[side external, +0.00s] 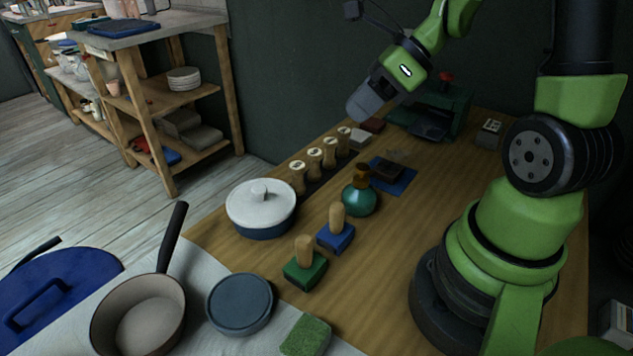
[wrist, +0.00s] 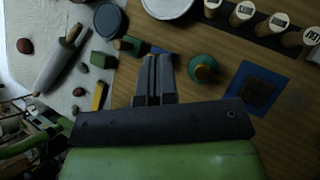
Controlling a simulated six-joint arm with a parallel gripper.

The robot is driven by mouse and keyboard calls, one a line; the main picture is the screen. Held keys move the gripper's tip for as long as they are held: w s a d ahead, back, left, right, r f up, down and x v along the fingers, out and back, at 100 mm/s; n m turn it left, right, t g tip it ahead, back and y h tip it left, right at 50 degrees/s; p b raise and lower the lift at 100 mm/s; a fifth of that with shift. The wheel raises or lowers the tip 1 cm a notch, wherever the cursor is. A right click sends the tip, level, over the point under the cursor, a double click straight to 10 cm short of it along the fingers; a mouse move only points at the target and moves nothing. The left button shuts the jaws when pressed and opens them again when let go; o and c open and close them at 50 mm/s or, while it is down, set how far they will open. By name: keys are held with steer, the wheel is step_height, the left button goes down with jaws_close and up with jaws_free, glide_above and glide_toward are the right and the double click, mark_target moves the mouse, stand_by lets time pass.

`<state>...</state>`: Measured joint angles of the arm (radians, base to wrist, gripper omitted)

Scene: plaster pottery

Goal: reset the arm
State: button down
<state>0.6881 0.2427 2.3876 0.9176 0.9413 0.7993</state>
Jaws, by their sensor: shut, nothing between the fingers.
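My gripper (side external: 364,101) is raised above the back part of the wooden table (side external: 375,300), with its fingers together and empty. In the wrist view, the gripper (wrist: 155,58) points down over the table with its two fingers side by side and nothing between them. It is apart from the objects below. My green arm stands at the right of the side view.
Below are a lidded pot (side external: 261,208), a teal bottle (side external: 359,198), a blue stamp (side external: 336,232), a green stamp (side external: 304,266) and a row of labelled stamps (side external: 314,162). A pan (side external: 138,318) is at front left. The table's front right is clear.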

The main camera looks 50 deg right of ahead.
steer(key=s+a+r+n+h, duration=0.2)
steer(key=s+a+r+n, duration=0.2)
steer(key=n, duration=0.9)
steer(key=s+a+r+n+t+h, duration=0.1)
steer(key=s+a+r+n, duration=0.3)
steer(key=n, duration=1)
step_height(320, 180, up, 2)
steer(key=shift+s+r+h, duration=0.2)
steer(key=shift+s+h, duration=0.2)
steer(key=shift+s, duration=0.5)
